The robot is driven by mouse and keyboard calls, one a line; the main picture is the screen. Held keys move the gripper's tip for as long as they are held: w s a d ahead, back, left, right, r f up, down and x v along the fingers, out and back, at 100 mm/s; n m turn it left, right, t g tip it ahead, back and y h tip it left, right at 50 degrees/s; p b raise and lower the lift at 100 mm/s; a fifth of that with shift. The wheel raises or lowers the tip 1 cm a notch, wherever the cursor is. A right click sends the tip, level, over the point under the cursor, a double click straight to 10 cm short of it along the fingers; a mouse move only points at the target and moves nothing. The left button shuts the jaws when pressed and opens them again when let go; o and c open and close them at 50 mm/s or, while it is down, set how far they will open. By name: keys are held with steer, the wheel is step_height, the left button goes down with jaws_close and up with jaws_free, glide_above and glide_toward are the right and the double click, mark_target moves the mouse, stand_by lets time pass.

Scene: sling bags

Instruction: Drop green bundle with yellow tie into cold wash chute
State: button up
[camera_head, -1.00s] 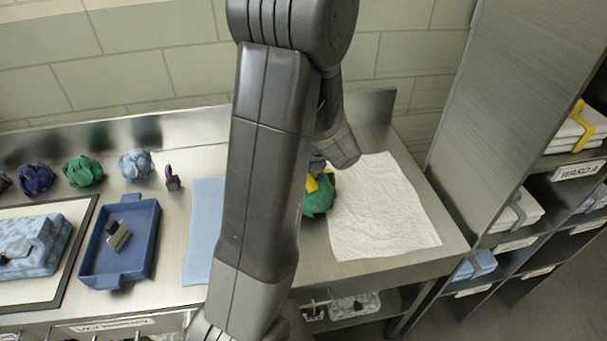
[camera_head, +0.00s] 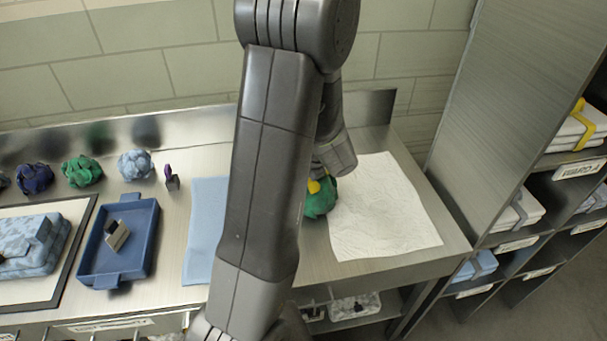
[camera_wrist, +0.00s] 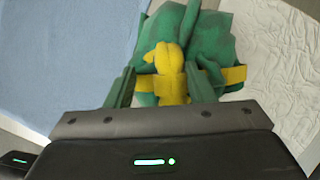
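The green bundle with its yellow tie (camera_head: 322,204) sits on the metal counter between a blue cloth and a white cloth, partly hidden behind my arm. In the wrist view the green bundle (camera_wrist: 215,35) lies just ahead, with the knotted yellow tie (camera_wrist: 170,75) facing me. My gripper (camera_wrist: 160,82) has its two fingers apart, one on each side of the yellow knot. A gap shows beside the knot, and I cannot tell whether either finger touches it. No chute marked for cold wash can be made out.
A white cloth (camera_head: 385,215) lies right of the bundle and a blue cloth (camera_head: 205,225) left. A blue tray (camera_head: 145,245) holds a small block. Navy, green and light-blue bundles (camera_head: 135,164) line the back. A shelf unit (camera_head: 500,110) with labelled compartments stands at the right.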

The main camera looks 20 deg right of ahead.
steer(key=shift+s+a+f, duration=0.1)
steer(key=shift+s+f, duration=0.05)
steer(key=shift+f, duration=0.15)
